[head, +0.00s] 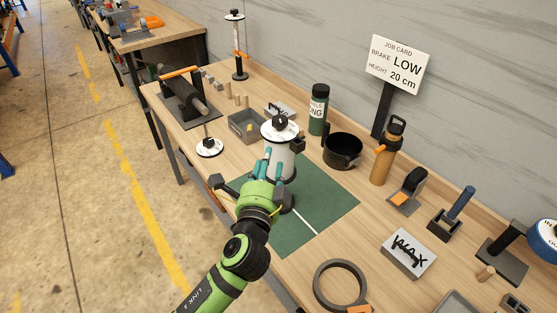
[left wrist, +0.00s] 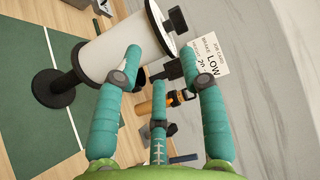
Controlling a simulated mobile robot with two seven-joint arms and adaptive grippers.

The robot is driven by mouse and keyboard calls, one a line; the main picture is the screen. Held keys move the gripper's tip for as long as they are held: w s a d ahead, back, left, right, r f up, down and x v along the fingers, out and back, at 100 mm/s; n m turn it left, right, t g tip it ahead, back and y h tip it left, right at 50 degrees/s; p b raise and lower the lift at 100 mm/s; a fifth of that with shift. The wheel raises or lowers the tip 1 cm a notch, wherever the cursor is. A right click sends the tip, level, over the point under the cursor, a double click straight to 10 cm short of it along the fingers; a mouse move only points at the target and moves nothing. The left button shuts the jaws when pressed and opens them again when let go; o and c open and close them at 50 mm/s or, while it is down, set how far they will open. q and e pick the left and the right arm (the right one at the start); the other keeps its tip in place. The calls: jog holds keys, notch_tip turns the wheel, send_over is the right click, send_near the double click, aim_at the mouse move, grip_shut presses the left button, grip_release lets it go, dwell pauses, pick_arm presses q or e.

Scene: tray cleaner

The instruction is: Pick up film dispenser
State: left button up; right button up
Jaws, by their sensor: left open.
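The film dispenser (head: 279,162) looks like an upright white roll with a white top disc and black knob, on the green mat (head: 322,203). In the left wrist view the white roll (left wrist: 104,54) lies sideways in the picture, with its round black base at left. My left gripper (head: 273,174) is open in front of the roll and hides its lower part. In the left wrist view its teal fingers (left wrist: 162,65) are spread, and one overlaps the roll's edge. I cannot tell whether it touches. My right gripper is not in view.
Behind the roll are a dark green bottle (head: 318,110), a black pot (head: 342,151) and an orange bottle (head: 387,152). A grey box (head: 246,126) is at left. A grey ring (head: 318,285) and a WAX box (head: 408,253) are at right. The mat's right part is clear.

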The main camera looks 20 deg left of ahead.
aim_at(275, 144)
pick_arm(q)
jog(key=w+p, duration=0.2)
jog(key=w, duration=0.3)
jog(key=shift+w, duration=0.1)
jog(key=shift+w+a+f, duration=0.1)
jog(key=shift+w+f, duration=0.1)
jog(key=shift+w, duration=0.35)
jog(key=shift+s, duration=0.1)
grip_shut()
jog(key=shift+r, duration=0.15)
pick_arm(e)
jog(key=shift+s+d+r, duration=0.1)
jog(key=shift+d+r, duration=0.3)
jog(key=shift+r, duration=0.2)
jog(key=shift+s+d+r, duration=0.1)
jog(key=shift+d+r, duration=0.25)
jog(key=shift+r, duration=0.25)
